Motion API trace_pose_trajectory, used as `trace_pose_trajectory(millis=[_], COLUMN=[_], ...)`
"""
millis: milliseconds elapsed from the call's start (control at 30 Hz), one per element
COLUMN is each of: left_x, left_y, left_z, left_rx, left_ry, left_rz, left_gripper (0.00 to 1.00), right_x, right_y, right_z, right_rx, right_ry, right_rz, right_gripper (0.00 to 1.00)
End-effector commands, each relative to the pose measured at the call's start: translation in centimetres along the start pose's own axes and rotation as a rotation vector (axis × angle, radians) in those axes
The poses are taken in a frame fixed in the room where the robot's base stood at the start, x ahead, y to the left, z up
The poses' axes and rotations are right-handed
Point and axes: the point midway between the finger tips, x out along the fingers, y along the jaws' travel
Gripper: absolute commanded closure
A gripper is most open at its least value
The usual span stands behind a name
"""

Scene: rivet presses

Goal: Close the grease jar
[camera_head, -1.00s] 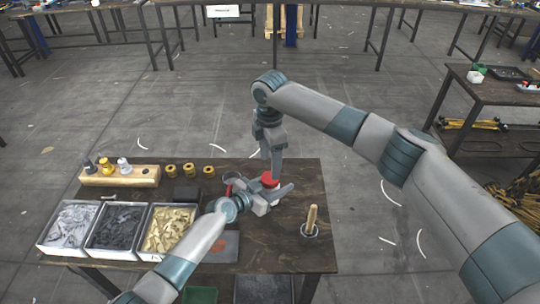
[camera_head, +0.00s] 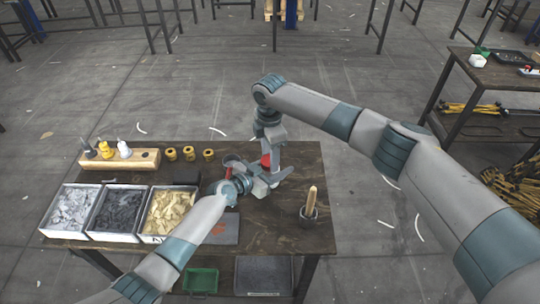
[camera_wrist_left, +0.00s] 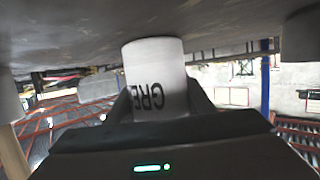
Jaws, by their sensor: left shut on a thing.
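The white grease jar (camera_wrist_left: 160,75), lettered "GRE" upside down, is between the fingers of my left gripper (camera_wrist_left: 160,100) in the left wrist view. The jar's lower end is at or close to the dark table top; its mouth is hidden behind the gripper. In the head view my left gripper (camera_head: 272,180) is low over the table and hides most of the jar. A red lid-like piece (camera_head: 266,161) shows just above it, beside my right gripper (camera_head: 277,160), which points down. I cannot tell whether the lid is seated or whether the right fingers grip it.
Three bins (camera_head: 113,211) stand at the table's left front. Behind them are a wooden block with bottles (camera_head: 140,160) and yellow bushings (camera_head: 189,153). A dark holder with a wooden handle (camera_head: 310,198) stands to the right.

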Motion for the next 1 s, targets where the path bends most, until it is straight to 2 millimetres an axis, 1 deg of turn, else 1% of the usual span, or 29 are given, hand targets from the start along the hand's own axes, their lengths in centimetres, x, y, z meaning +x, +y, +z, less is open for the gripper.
trace_pose_trajectory(millis=[267,367,467,567,1000], left_x=[-0.01,-0.01,-0.01,-0.01,-0.01], left_y=[-0.09,-0.1,-0.11,-0.11,-0.12], left_z=[0.0,0.0,0.0,0.0,0.0], left_rx=[-0.001,-0.001,-0.001,-0.001,-0.001], left_ry=[0.0,0.0,0.0,0.0,0.0], left_rz=[-0.001,-0.002,-0.002,-0.002,-0.002], left_gripper=[1.0,1.0,1.0,1.0,1.0], right_x=[0.02,0.01,0.06,0.07,0.13], right_y=[-0.07,-0.06,-0.09,-0.09,-0.08], right_z=[-0.09,-0.15,-0.2,-0.26,-0.43], right_rx=[0.011,0.068,0.181,0.335,1.064], right_ry=[0.002,0.003,0.004,0.005,0.006], right_rz=[-0.002,-0.002,-0.003,-0.003,-0.006], right_gripper=[0.84,0.84,0.84,0.84,0.84])
